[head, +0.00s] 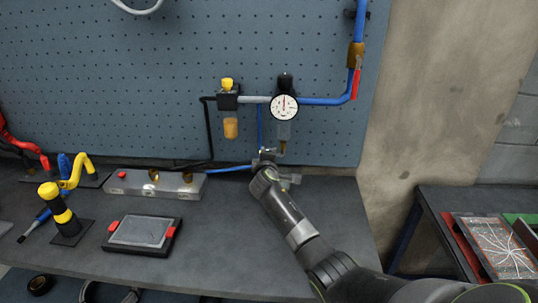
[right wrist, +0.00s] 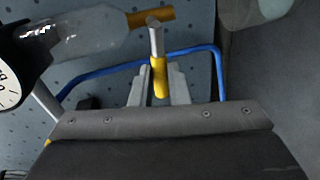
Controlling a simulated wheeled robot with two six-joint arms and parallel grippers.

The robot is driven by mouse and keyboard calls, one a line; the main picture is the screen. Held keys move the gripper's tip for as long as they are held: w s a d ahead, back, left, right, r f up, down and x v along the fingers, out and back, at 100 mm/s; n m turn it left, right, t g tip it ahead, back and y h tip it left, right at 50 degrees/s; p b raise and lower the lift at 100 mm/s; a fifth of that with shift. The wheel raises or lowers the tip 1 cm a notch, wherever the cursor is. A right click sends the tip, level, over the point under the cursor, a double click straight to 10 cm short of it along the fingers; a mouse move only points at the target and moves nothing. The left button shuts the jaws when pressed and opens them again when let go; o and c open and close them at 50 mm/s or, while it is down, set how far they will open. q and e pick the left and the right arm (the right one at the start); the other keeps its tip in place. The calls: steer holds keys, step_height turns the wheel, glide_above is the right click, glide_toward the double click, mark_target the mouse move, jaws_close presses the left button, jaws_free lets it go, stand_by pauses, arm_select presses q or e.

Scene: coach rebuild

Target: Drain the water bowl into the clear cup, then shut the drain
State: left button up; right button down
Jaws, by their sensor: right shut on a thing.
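The water bowl (head: 284,130) is a grey clear bowl hanging under the round pressure gauge (head: 284,106) on the pegboard. Its brass drain (head: 282,147) points down. In the right wrist view the clear bowl (right wrist: 95,35) lies sideways at upper left, ending in the brass drain (right wrist: 140,18). A metal drain lever with a yellow grip (right wrist: 159,78) sits by the drain. My right gripper (head: 268,156) is just below and left of the drain; in the wrist view its fingers (right wrist: 158,88) are shut on the yellow grip. I see no clear cup. My left gripper is out of view.
An amber bowl with a yellow knob (head: 231,128) hangs left of the gauge. A blue pipe with a red-handled valve (head: 355,83) is at right. The bench holds a metal manifold block (head: 160,187), a tablet (head: 142,233) and a yellow-black stand (head: 65,220).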

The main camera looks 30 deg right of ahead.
steer(key=shift+f+n, duration=0.25)
steer(key=shift+n, duration=0.15)
stand_by(0.3)
steer(key=c, duration=1.4)
jaws_free()
steer(key=shift+a, duration=0.1)
steer(key=b+v, duration=0.2)
steer(key=v, duration=1.5)
steer(key=shift+a, duration=0.3)
